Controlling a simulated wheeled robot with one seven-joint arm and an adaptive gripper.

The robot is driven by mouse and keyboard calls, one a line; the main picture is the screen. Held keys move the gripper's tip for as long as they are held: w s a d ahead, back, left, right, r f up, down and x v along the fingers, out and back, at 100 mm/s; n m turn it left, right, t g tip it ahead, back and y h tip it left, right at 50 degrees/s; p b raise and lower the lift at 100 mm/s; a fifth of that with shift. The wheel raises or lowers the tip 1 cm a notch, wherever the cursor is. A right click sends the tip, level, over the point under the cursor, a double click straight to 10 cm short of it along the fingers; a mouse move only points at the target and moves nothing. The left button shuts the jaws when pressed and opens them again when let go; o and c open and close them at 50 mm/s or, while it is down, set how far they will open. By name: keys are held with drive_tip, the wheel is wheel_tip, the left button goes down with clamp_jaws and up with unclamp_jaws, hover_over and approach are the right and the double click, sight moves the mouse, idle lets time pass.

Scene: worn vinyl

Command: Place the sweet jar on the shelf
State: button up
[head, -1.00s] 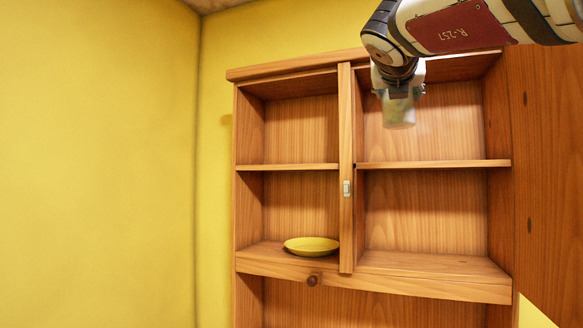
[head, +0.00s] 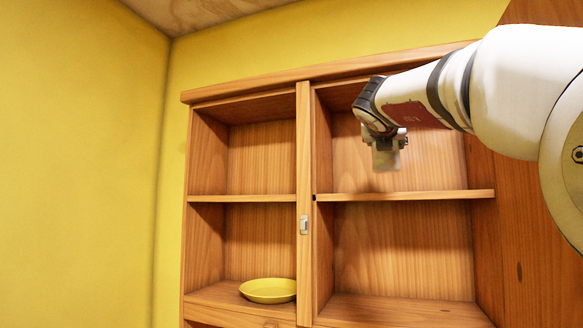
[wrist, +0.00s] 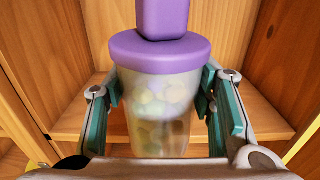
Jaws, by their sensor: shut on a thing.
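The sweet jar (wrist: 160,112) is a clear, see-through jar with pale coloured sweets inside and a wide purple lid with a tall purple block above it. In the wrist view it is between the teal-padded fingers of my gripper (wrist: 165,108), which is shut on it. In the head view my gripper (head: 385,143) holds the jar (head: 386,160) in front of the upper right compartment, above the level of the shelf board (head: 405,195). The jar looks small there and its lid is hidden. Whether it touches anything in the cupboard cannot be told.
The wooden cupboard has an upright divider (head: 304,170) left of my arm and a side wall at right. The upper right shelf looks empty. A yellow dish (head: 268,290) sits in the lower left compartment. The upper left compartment is empty.

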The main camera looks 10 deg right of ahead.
sight(381, 155)
drive_tip(key=shift+w+d+f, duration=0.65)
drive_tip(key=shift+w+f, duration=0.05)
drive_tip(key=shift+w, duration=0.55)
drive_tip(key=shift+w+d+f, duration=0.7)
drive_tip(key=shift+w, duration=0.55)
drive_tip(key=shift+w+d+f, duration=0.65)
drive_tip(key=shift+w+f, duration=0.05)
drive_tip(key=shift+w, duration=0.55)
drive_tip(key=shift+f, duration=0.1)
drive_tip(key=o, duration=1.6)
drive_tip(key=shift+f, duration=0.1)
drive_tip(key=shift+c, duration=0.2)
drive_tip(key=shift+r, duration=0.25)
drive_tip(key=b+v, duration=0.2)
drive_tip(key=v, duration=1)
drive_tip(key=shift+f, duration=0.1)
